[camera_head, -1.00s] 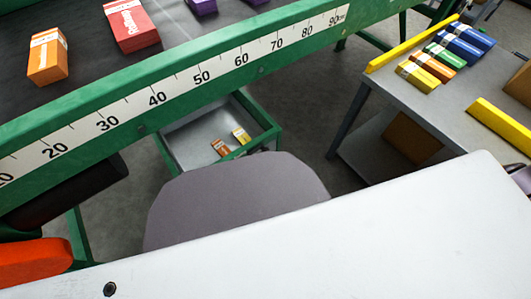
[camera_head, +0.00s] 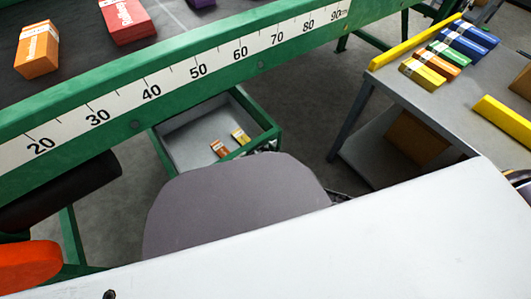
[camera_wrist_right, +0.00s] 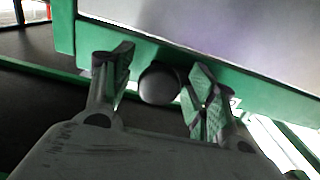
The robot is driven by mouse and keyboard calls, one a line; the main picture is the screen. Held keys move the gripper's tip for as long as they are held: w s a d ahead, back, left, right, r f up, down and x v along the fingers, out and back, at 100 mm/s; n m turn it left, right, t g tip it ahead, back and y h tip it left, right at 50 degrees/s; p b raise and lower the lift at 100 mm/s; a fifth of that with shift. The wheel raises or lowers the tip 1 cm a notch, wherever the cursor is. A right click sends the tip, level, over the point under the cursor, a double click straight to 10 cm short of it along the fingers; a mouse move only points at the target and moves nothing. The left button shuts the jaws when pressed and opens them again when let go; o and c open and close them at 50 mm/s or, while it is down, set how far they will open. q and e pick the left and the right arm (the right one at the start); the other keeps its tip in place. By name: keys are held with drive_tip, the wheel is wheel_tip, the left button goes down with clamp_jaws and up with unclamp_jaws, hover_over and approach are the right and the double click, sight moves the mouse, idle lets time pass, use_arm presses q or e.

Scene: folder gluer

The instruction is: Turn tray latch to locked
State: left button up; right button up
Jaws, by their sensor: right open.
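A dark round knob (camera_wrist_right: 159,84), which looks like the tray latch, sits against a green frame edge in the right wrist view. My right gripper (camera_wrist_right: 160,65) is open, with one finger on each side of the knob and small gaps visible. Whether either finger touches it, and the latch's turned position, cannot be told. In the head view, a green-framed tray (camera_head: 184,148) with a grey floor holds two small boxes, one orange and one yellow. A grey rounded part of mine covers the area in front of the tray, and the latch cannot be made out there. My left gripper is not in view.
A green rail with a white ruler (camera_head: 195,73) crosses above the tray, with orange and red boxes on the dark belt behind. A grey side table (camera_head: 395,88) at right bears several coloured boxes. A dark cylinder (camera_head: 70,192) and an orange rounded part (camera_head: 28,265) are at lower left.

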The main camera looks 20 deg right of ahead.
clamp_jaws()
idle(0.3)
